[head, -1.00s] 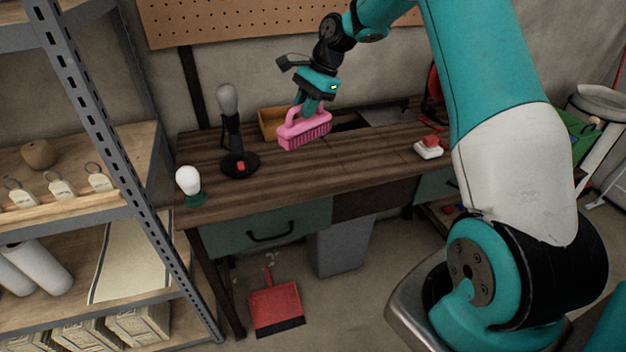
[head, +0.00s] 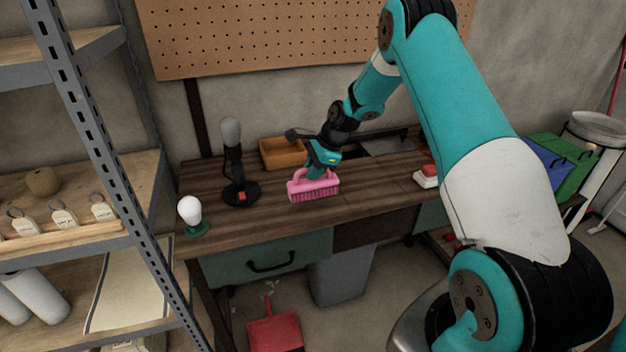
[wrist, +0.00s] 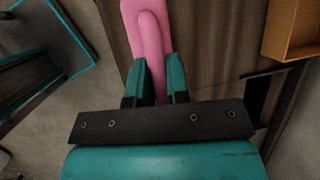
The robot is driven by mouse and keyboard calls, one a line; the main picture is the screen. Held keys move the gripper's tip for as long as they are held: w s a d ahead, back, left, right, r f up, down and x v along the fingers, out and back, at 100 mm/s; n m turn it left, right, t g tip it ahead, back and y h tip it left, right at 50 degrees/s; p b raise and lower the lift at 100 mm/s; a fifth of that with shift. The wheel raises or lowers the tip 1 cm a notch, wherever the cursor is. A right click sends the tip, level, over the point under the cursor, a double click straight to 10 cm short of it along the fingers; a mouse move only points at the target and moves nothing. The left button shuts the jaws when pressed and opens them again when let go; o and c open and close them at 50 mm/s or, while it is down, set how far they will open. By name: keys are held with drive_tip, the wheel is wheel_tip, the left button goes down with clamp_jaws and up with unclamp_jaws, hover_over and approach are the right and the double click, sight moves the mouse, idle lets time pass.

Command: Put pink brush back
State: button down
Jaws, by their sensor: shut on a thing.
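The pink brush (head: 314,187) has a loop handle on top and bristles facing down. It is at the middle of the wooden desk (head: 370,193), low over or on its top; I cannot tell if the bristles touch. My gripper (head: 318,172) is shut on the brush's handle from above. In the wrist view, the two teal fingers (wrist: 160,80) close on either side of the pink handle (wrist: 150,32). The bristles are out of sight in the wrist view.
An orange-brown tray (head: 283,153) sits behind the brush, with a black lamp (head: 238,170) to the left. A white bulb on a green base (head: 192,214) stands at the desk's left edge. A red-and-white button box (head: 427,176) is to the right. A red dustpan (head: 275,333) lies on the floor.

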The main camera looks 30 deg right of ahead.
sight(313, 182)
drive_tip(key=shift+f+p, duration=0.4)
drive_tip(key=shift+f, duration=1.65)
drive_tip(key=shift+f, duration=0.1)
drive_tip(key=c, duration=1.1)
unclamp_jaws()
